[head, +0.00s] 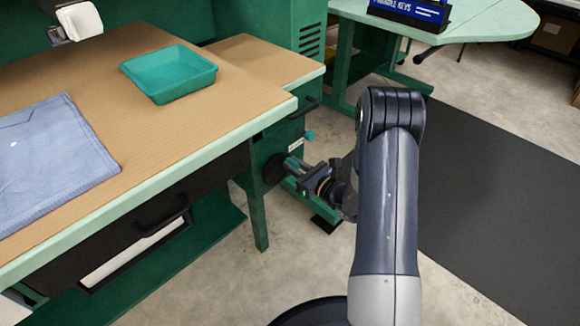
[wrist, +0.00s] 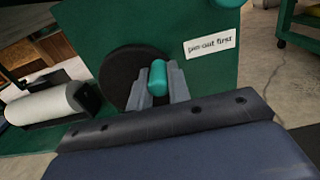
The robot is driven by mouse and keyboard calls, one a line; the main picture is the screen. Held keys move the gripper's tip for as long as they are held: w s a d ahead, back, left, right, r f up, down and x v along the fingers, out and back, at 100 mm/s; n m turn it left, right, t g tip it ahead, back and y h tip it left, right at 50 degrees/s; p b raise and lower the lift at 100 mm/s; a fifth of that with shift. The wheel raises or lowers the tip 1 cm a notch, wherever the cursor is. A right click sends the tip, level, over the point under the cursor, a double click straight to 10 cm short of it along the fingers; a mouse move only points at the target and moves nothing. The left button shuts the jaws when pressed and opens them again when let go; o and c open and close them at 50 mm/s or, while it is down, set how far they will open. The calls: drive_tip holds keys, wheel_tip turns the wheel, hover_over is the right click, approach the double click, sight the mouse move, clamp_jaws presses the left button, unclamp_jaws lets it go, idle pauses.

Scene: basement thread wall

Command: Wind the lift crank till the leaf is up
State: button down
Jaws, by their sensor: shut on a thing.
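The lift crank shows as a black disc (wrist: 122,82) on the green side panel, with a teal handle (wrist: 158,78). My gripper (wrist: 158,92) is shut on the teal handle, with a grey finger on each side of it. In the head view my gripper (head: 291,166) reaches the crank's dark disc (head: 273,171) below the bench's right end, and the handle is hidden there. A wood-topped section (head: 262,58) with a pale green edge adjoins the bench's right end and looks slightly lower; I cannot tell if it is the leaf.
A label reading "pin out first" (wrist: 209,45) is beside the crank, near a teal knob (head: 310,135). The bench holds a teal tray (head: 168,73) and folded blue cloth (head: 50,160). A white roll (wrist: 45,103) lies left. A dark mat (head: 490,190) covers the floor right.

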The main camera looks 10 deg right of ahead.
sight(287, 171)
drive_tip(key=shift+w+d+f, duration=0.2)
drive_tip(key=shift+d+f, duration=0.05)
drive_tip(key=shift+f, duration=0.05)
drive_tip(key=f+b, duration=0.1)
drive_tip(key=f, duration=0.1)
drive_tip(key=f+b, duration=0.2)
drive_tip(key=shift+s+a, duration=0.2)
drive_tip(key=c, duration=1.3)
unclamp_jaws()
drive_tip(key=shift+a, duration=0.1)
drive_tip(key=shift+r, duration=0.1)
drive_tip(key=shift+r, duration=0.1)
drive_tip(key=shift+w+r, duration=0.1)
drive_tip(key=shift+r, duration=0.4)
